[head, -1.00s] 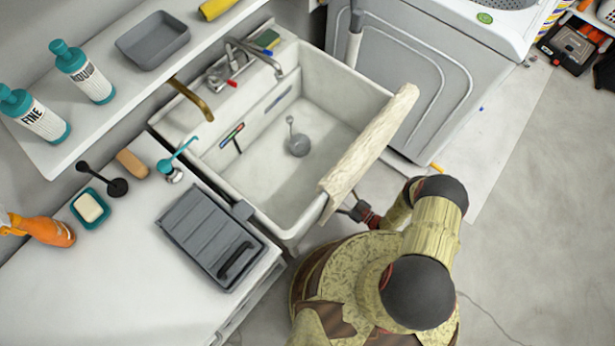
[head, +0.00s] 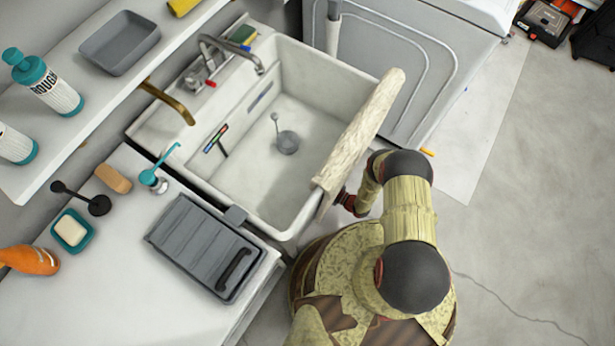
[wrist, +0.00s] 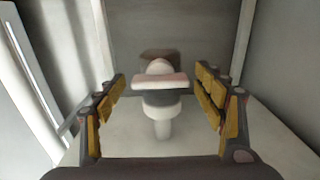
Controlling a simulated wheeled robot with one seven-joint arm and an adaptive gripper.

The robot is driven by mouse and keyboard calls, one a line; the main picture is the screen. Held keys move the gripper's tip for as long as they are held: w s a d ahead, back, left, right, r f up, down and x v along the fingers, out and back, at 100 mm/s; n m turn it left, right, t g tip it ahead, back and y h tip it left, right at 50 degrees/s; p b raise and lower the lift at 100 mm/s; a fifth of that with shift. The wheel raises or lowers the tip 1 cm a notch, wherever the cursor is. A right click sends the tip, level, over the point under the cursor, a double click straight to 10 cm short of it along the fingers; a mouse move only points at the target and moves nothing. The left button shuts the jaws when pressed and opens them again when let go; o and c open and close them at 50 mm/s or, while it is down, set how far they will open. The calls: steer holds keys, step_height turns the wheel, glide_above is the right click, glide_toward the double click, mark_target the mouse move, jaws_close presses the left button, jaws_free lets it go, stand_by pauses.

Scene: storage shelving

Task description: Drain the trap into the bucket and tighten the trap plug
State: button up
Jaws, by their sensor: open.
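In the wrist view, a pale fitting with a pinkish crossbar (wrist: 160,82), a dark band and a white stem below stands straight ahead; it looks like the trap plug. My gripper (wrist: 161,88) is open, with yellow-padded fingers on the left and right of the fitting and no visible contact. In the head view, the white utility sink (head: 262,200) hides my gripper beneath its front side; only my arm and reddish wrist show there. I cannot make out a bucket in either view.
A rough pale board-like piece (head: 360,130) lies along the sink's front rim, above my wrist. A washing machine (head: 410,70) stands right of the sink. A counter (head: 110,290) with a grey tray (head: 205,245) is at left. Pale walls flank the fitting. Open floor lies at right.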

steer(key=shift+w+a, duration=0.1)
steer(key=shift+c, duration=0.8)
steer(key=c, duration=1)
